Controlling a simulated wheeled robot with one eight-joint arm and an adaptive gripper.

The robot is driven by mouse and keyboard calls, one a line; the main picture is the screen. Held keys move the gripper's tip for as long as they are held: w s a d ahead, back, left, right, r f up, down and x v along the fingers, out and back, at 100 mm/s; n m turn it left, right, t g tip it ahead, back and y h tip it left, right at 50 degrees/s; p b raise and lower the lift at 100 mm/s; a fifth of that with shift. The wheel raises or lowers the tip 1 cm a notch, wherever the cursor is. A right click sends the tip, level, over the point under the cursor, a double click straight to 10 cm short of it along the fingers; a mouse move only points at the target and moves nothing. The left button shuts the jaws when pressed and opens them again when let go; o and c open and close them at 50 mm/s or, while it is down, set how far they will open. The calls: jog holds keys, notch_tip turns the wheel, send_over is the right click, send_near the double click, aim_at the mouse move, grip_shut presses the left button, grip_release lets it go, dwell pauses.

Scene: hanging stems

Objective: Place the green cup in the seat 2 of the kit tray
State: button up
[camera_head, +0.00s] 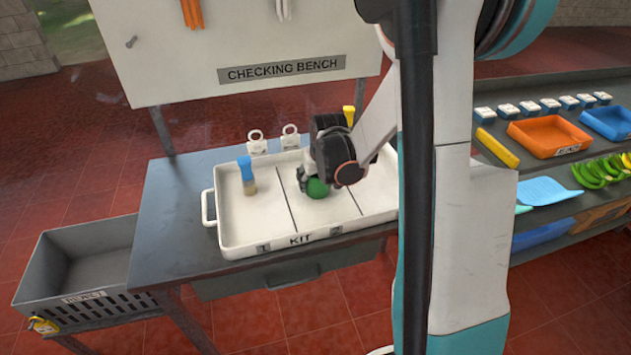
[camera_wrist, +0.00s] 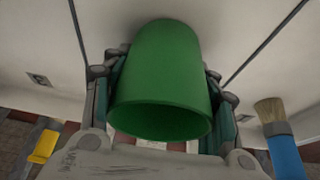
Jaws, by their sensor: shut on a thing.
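The green cup (camera_head: 318,188) is held in my gripper (camera_head: 309,178), over the middle compartment of the white kit tray (camera_head: 232,241). In the wrist view the cup (camera_wrist: 160,75) sits between the two fingers, with its open rim toward the bottom of the picture. A dividing line shows on either side of it. A small plate that looks like a 2 (camera_head: 335,232) is on the tray's front wall below that compartment. I cannot tell whether the cup touches the tray floor.
A blue-handled brush (camera_head: 246,174) stands in the tray's left compartment. White tags (camera_head: 257,142) and a yellow object (camera_head: 349,114) are behind the tray. A grey crate (camera_head: 85,262) is left of the bench. Shelves with an orange tray (camera_head: 549,137) stand at right.

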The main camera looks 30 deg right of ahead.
aim_at(320, 194)
jog(key=shift+f, duration=0.1)
jog(key=o, duration=1.1)
jog(key=shift+r, duration=0.3)
jog(key=p+v, duration=0.4)
jog(key=v, duration=0.7)
jog(key=shift+s+r, duration=0.3)
jog(key=shift+r, duration=0.05)
jog(key=shift+a, duration=0.1)
